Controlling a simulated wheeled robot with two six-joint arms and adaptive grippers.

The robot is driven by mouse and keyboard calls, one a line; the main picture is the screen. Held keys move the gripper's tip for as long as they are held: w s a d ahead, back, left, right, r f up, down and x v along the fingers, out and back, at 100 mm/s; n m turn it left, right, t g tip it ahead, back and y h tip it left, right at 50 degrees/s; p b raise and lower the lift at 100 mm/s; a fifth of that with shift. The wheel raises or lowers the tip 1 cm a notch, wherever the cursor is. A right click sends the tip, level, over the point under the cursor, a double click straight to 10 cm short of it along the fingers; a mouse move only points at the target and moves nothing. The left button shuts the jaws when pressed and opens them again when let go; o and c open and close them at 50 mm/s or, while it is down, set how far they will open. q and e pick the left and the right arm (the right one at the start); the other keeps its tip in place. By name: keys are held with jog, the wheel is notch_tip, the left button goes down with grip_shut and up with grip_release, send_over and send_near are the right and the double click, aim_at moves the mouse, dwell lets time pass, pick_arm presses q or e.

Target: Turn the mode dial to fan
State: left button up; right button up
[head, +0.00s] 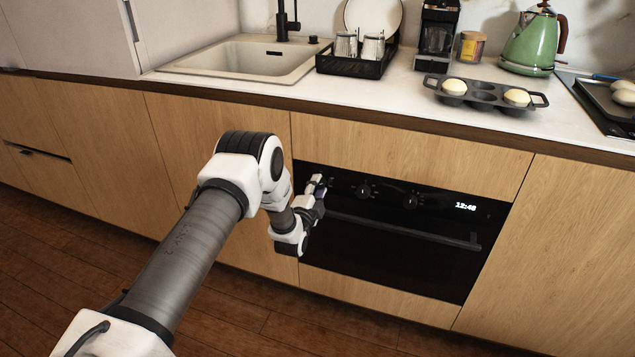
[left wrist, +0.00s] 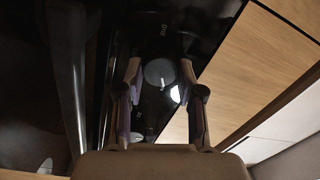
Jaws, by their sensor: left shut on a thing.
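The black oven (head: 400,235) is built into the wooden front below the counter. Its control panel has two dials in plain sight in the head view, a middle one (head: 363,190) and a right one (head: 410,201). My left gripper (head: 319,186) is at the panel's left end, left of both. In the left wrist view, a round grey dial (left wrist: 159,73) with a pale pointer mark sits between the two fingers, which are shut on it. I take it as the mode dial; its printed labels are too small to read. My right gripper is out of view.
The oven's bar handle (head: 405,229) runs just below the panel, close to my left gripper. A lit clock (head: 466,207) shows at the right. A muffin tin (head: 482,98), dish rack (head: 355,65) and green kettle (head: 533,42) stand on the counter above.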

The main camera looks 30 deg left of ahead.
pick_arm(q)
jog(key=m+p, duration=0.3)
jog(key=m, duration=0.3)
jog(key=shift+m+h, duration=0.3)
jog(key=shift+m, duration=0.1)
jog(key=m+p, duration=0.2)
jog(key=m, duration=0.3)
jog(key=shift+f+m+p, duration=0.15)
jog(key=shift+m+p, duration=0.25)
jog(key=o, duration=1.1)
jog(key=shift+o, duration=0.2)
jog(key=shift+s, duration=0.1)
jog(key=v, duration=1.1)
jog(key=shift+s, duration=0.4)
